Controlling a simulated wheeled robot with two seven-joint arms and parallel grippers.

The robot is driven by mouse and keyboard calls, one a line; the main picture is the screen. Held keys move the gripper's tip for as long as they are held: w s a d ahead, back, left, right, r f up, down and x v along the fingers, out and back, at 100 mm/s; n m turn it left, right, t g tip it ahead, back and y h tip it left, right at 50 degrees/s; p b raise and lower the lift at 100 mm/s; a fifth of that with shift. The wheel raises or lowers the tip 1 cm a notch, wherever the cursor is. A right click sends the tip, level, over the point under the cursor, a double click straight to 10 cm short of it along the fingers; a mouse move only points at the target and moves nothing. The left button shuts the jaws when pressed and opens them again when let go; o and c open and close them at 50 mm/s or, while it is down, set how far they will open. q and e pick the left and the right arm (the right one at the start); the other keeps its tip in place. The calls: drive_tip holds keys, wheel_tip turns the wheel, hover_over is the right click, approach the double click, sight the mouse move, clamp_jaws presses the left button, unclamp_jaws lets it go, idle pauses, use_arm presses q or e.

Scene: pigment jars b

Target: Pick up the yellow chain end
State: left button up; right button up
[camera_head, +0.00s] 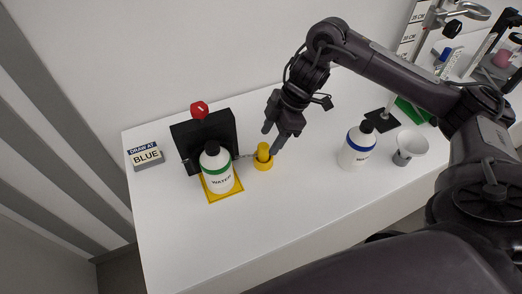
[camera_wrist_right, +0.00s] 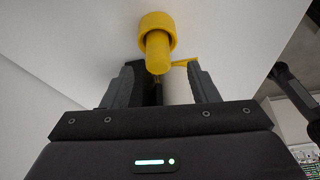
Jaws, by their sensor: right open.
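The yellow chain end (camera_head: 263,150) is an upright yellow peg in a wider round yellow base (camera_head: 263,166) on the white table. A thin chain runs left from it towards the black stand and the green-banded bottle. My right gripper (camera_head: 272,138) is open just above and beside the peg, close to it. In the right wrist view the yellow peg (camera_wrist_right: 158,55) shows just beyond and between the open fingers (camera_wrist_right: 160,84); I cannot tell whether they touch it. My left gripper is out of view.
A green-banded WATER bottle (camera_head: 218,174) stands on a yellow-edged square (camera_head: 228,198) before a black stand (camera_head: 222,132) with a red knob (camera_head: 199,109). A BLUE sign (camera_head: 147,157) is left. A blue-banded bottle (camera_head: 357,149) and grey funnel-like cup (camera_head: 410,146) are right. The front table is clear.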

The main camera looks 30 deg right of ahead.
sight(264, 145)
drive_tip(key=shift+x, duration=2.3)
drive_tip(key=shift+w+a+f, duration=0.2)
drive_tip(key=shift+a+f, duration=0.05)
drive_tip(key=shift+f, duration=0.1)
drive_tip(key=shift+s, duration=0.1)
drive_tip(key=c, duration=1)
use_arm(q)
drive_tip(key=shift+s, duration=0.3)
use_arm(e)
drive_tip(key=shift+c, duration=0.3)
drive_tip(key=shift+r, duration=0.2)
